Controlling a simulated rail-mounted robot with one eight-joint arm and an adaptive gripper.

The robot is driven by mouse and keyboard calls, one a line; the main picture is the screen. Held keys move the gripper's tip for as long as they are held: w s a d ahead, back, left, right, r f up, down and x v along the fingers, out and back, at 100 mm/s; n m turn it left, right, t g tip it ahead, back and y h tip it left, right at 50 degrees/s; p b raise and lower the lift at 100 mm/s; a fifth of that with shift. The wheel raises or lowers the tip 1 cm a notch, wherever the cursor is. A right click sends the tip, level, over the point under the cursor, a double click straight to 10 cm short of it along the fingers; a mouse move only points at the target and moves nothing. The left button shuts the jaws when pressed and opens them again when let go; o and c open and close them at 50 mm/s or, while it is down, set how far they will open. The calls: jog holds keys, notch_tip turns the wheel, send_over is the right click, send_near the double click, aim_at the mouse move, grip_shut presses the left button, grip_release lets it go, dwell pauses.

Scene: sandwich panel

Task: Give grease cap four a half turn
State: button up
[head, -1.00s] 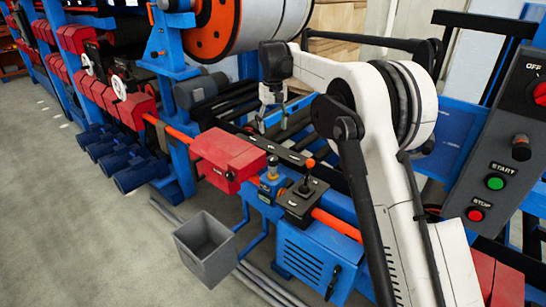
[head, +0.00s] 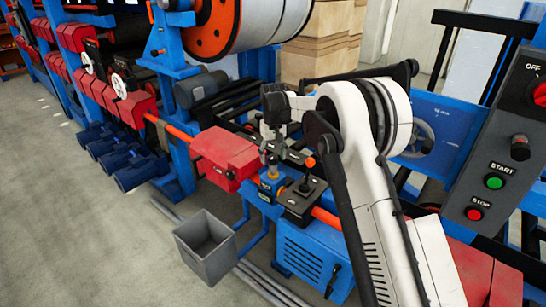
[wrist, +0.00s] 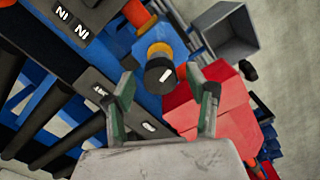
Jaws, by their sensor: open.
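A small cap with a dark top and white mark (wrist: 161,74) sits on an orange collar over a blue block in the wrist view. In the head view the cap (head: 272,172) stands on the blue block beside the red housing. No number can be read on it, so I cannot tell whether it is cap four. My gripper (wrist: 168,92) is open and empty, its two fingers apart on either side of the cap's near side in the picture. In the head view my gripper (head: 271,146) points down just above the cap; contact is not visible.
A red housing (head: 228,155) stands close on the left. A black lever box (head: 301,198) with an orange-topped stick (head: 310,163) stands close on the right. A grey bin (head: 205,247) is below. A control panel (head: 505,150) with buttons is at the right.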

aim_at(273, 157)
jog(key=shift+f, duration=0.15)
jog(key=shift+c, duration=0.3)
jog(key=c, duration=1.1)
jog(key=shift+f+m+b, duration=0.1)
jog(key=shift+m+b, duration=0.6)
jog(key=shift+m, duration=0.9)
jog(key=o, duration=1.2)
jog(key=shift+c, duration=0.2)
notch_tip(273, 157, up, 12)
